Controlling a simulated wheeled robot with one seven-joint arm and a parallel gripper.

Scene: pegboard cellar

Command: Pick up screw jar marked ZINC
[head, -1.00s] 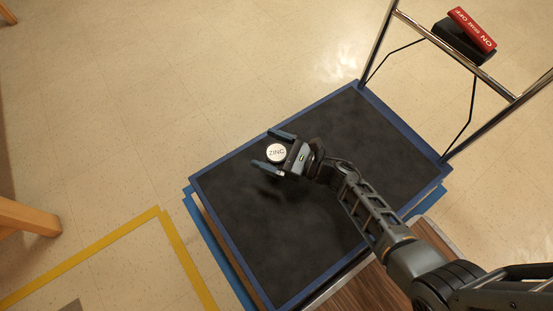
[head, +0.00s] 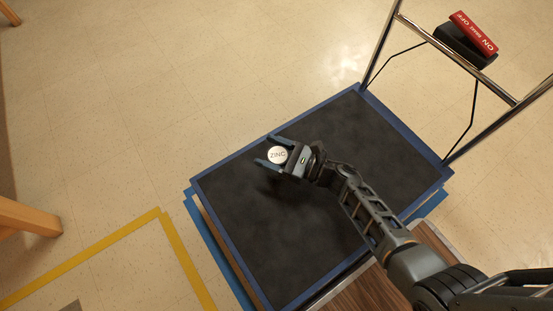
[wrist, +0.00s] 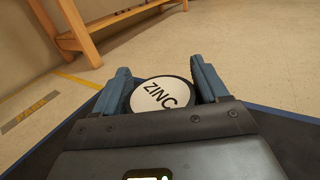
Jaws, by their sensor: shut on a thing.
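The screw jar (head: 277,155) has a round white lid marked ZINC and is seen from above near the far left edge of the cart's black top. My gripper (head: 272,152) is shut on it, one finger on each side. In the wrist view the jar's lid (wrist: 161,94) sits between the two blue-grey fingers (wrist: 160,88). The jar's body is mostly hidden beneath the lid and behind the gripper. I cannot tell whether its base touches the cart top.
The cart's black top (head: 300,245) has a blue rim and is otherwise bare. Its metal handle (head: 455,50) carries a red and black ON/OFF box (head: 468,38). A wooden bench (wrist: 85,30) stands beyond. Yellow tape (head: 95,255) marks the open floor at left.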

